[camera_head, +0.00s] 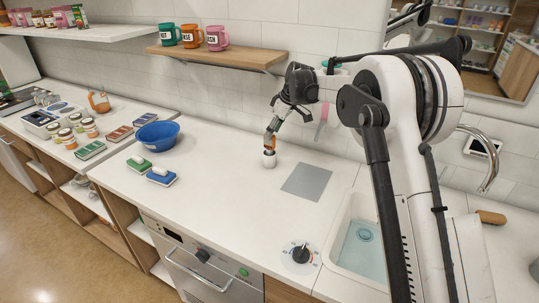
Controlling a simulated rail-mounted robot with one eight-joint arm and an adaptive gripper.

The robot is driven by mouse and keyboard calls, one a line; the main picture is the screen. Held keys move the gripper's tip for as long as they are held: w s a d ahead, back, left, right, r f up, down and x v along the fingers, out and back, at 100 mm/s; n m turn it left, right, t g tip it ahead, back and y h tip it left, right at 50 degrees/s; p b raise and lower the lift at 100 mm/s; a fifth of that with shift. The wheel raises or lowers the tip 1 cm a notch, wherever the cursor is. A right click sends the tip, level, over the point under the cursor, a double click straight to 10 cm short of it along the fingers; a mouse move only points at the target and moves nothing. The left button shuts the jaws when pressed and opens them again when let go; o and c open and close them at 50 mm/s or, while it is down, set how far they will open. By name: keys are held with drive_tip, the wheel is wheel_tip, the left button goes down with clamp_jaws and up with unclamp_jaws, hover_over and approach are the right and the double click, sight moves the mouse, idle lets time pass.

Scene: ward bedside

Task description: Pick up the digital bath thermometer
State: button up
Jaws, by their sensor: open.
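My gripper (271,130) reaches down over the back of the white counter, and its jaws are open. Just below it stands a small white cup-like object (269,160), with an orange part (269,143) showing above it at the fingertips. I cannot tell whether the fingers touch the orange part. I cannot make out for sure which thing is the digital bath thermometer; the small object under my gripper is too small to identify.
A grey mat (306,181) lies right of the gripper, before a sink basin (358,240). A blue bowl (158,136), a green sponge (139,164) and a blue sponge (161,177) lie left. A round dial (301,254) is at the front. A shelf (217,55) with three mugs hangs above.

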sight(267, 142)
drive_tip(key=shift+p+x, duration=0.45)
drive_tip(key=shift+x, duration=2.7)
drive_tip(key=shift+s+a, duration=0.1)
drive_tip(key=shift+s, duration=0.1)
drive_tip(key=shift+c, duration=0.5)
clamp_jaws()
